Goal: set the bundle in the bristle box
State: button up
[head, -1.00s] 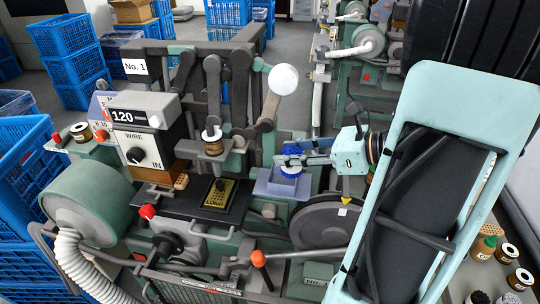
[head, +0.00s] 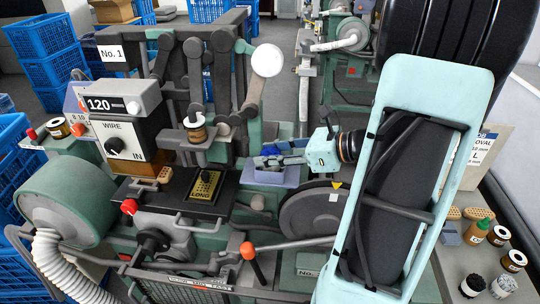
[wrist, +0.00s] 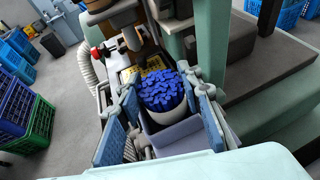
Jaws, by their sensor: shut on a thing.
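The bundle (wrist: 162,92) is a round bunch of blue bristles with a white band around its lower part. It is upright between the blue fingers of my gripper (wrist: 168,112) in the wrist view. The lavender bristle box (wrist: 185,138) is directly below and around its lower part; I cannot tell whether the bundle touches the bottom. In the head view my light-blue gripper (head: 280,160) is low over the bristle box (head: 275,178), at the right side of the machine. The bundle is mostly hidden there, with a little blue (head: 270,151) showing.
A black plate with a yellow LONG label (head: 206,186) lies left of the box. A spool (head: 195,128) stands above it. A dark wheel (head: 318,222) is right of the box. Red-knobbed levers (head: 248,251) stick out in front. Several jars and spools (head: 499,237) stand at the right.

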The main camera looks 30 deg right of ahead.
jog(key=shift+f, duration=0.1)
jog(key=shift+f, duration=0.15)
jog(key=o, duration=0.9)
jog(key=shift+r, duration=0.25)
jog(key=shift+s+d+r, duration=0.1)
jog(key=shift+s+d, duration=0.05)
jog(key=shift+d, duration=0.05)
jog(key=b+v, duration=0.1)
jog(key=v, duration=1)
jog(key=shift+s+d+r+b, duration=0.1)
jog(key=shift+s+d+b, duration=0.1)
jog(key=shift+b, duration=0.1)
jog(key=shift+a, duration=0.1)
